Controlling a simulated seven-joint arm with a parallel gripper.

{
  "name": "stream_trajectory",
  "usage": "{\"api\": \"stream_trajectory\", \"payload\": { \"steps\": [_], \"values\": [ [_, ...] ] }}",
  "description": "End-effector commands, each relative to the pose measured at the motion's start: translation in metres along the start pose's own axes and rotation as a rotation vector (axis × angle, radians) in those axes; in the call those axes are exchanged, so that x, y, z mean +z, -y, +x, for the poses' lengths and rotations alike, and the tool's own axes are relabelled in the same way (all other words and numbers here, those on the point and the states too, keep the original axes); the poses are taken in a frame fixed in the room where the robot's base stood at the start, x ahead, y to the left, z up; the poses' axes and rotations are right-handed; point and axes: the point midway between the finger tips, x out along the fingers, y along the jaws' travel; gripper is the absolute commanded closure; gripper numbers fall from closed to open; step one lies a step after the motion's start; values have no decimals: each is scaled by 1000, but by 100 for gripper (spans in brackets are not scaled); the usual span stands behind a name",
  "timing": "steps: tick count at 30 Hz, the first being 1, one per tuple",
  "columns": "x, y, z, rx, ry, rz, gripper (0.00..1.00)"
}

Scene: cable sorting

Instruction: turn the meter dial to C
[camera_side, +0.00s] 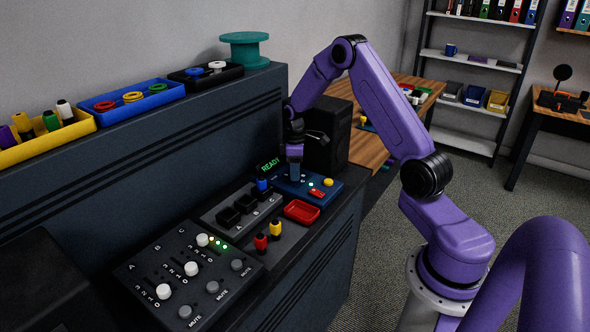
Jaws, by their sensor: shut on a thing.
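The meter is a blue unit (321,195) on the dark bench, beside a small screen (269,166) that reads READY in green. It carries a yellow button (328,182) and a red part (316,193). My gripper (295,176) points straight down onto the left part of the blue unit and is shut on the dial there. The dial is mostly hidden by the fingers. Its pointer and letter marks are too small or covered, so I cannot tell its setting.
A slider panel (190,268) with white knobs is at front left. A black box (326,135) stands close behind my gripper. Bins line the raised ledge.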

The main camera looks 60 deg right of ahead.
Motion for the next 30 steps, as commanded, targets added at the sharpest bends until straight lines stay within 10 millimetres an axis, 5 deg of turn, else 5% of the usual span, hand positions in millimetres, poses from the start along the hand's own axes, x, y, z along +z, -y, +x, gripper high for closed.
{"api": "stream_trajectory", "payload": {
  "steps": [30],
  "values": [
    [-2, 1, -1, 0, 41, 964, 93]
  ]
}}
